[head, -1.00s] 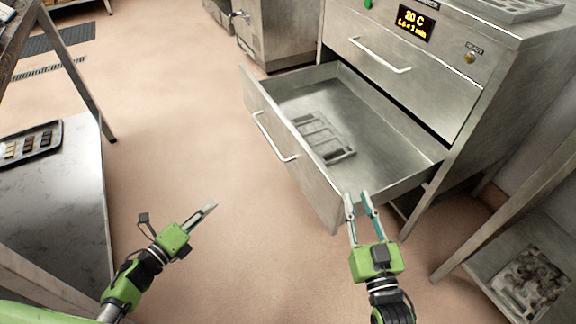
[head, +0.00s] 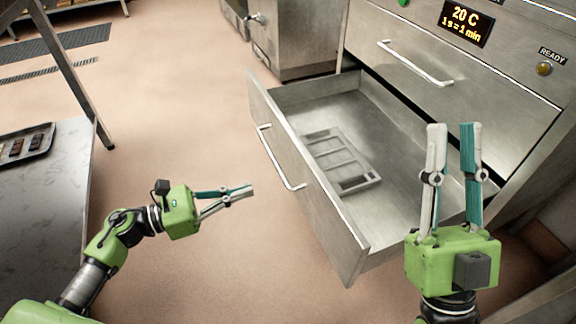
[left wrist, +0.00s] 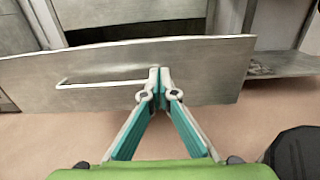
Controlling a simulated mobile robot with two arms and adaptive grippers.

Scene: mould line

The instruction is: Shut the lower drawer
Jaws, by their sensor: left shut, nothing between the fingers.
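The lower drawer (head: 330,218) of the steel cabinet stands pulled out, its front facing left with a bar handle (head: 280,160). A grey tray-like mould (head: 335,150) with rectangular openings lies inside it. My left gripper (head: 250,188) is shut and empty, pointing at the drawer front from the left. In the left wrist view the shut fingertips (left wrist: 160,70) overlap the drawer front (left wrist: 205,75), right of the handle (left wrist: 100,80); I cannot tell whether they touch it. My right gripper (head: 453,128) is open and empty, its fingers pointing up in front of the drawer's right side.
The upper drawer (head: 470,95) is shut; above it are a display (head: 466,22) reading 20 C and a READY lamp (head: 544,68). A table (head: 45,215) with a dark tray (head: 38,150) stands at left. The floor between table and drawer is clear.

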